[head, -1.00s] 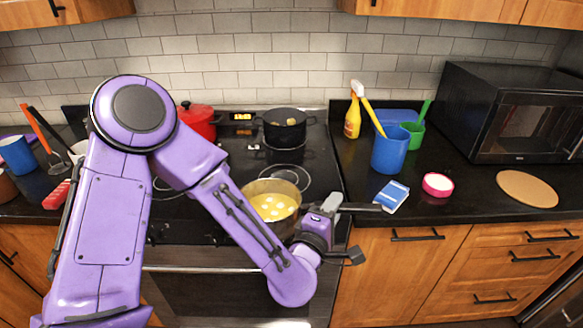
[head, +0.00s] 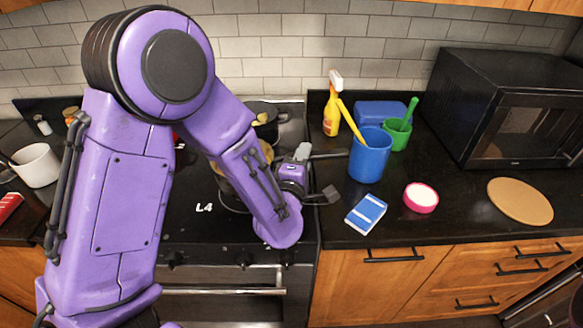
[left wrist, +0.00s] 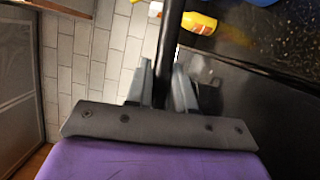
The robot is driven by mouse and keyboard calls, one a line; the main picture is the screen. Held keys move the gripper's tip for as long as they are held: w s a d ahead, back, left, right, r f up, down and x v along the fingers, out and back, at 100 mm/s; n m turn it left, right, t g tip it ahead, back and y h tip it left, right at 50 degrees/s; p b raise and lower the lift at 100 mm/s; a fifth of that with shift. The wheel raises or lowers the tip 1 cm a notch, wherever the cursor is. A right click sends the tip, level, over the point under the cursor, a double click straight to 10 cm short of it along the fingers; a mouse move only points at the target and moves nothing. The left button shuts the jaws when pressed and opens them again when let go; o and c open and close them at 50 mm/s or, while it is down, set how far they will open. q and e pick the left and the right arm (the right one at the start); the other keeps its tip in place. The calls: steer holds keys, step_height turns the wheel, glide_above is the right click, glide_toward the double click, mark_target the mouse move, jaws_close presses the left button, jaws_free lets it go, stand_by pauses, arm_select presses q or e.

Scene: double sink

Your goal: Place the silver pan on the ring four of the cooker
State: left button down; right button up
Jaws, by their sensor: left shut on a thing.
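The silver pan (head: 230,181) is over the right part of the cooker (head: 190,232), largely hidden behind my left forearm. I cannot tell whether it touches the cooktop. My left gripper (head: 302,160) is at the pan's right side, shut on its dark handle (head: 330,155), which sticks out to the right. In the left wrist view the handle (left wrist: 168,45) runs between the two fingers (left wrist: 163,88). A white "L4" label shows on the cooktop left of the pan. My right gripper is not in view.
A black pot (head: 265,123) stands behind the pan, partly hidden by my arm. The front-left cooktop is clear.

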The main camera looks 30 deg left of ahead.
arm_select(q)
steer(key=w+a+f, duration=0.1)
steer(key=f, duration=0.2)
steer(key=w+a+f, duration=0.1)
steer(key=f, duration=0.1)
steer(key=w+a+f+p, duration=0.1)
steer(key=f, duration=0.2)
steer(key=shift+w+a+f, duration=0.25)
steer(key=shift+w+f, duration=0.05)
steer(key=shift+w, duration=0.1)
steer(key=shift+f, duration=0.3)
steer(key=shift+w+f, duration=0.2)
steer(key=shift+w, duration=0.1)
steer(key=shift+s+f+b, duration=0.1)
steer(key=shift+b, duration=0.2)
steer(key=c, duration=1)
jaws_free()
steer(key=shift+s, duration=0.15)
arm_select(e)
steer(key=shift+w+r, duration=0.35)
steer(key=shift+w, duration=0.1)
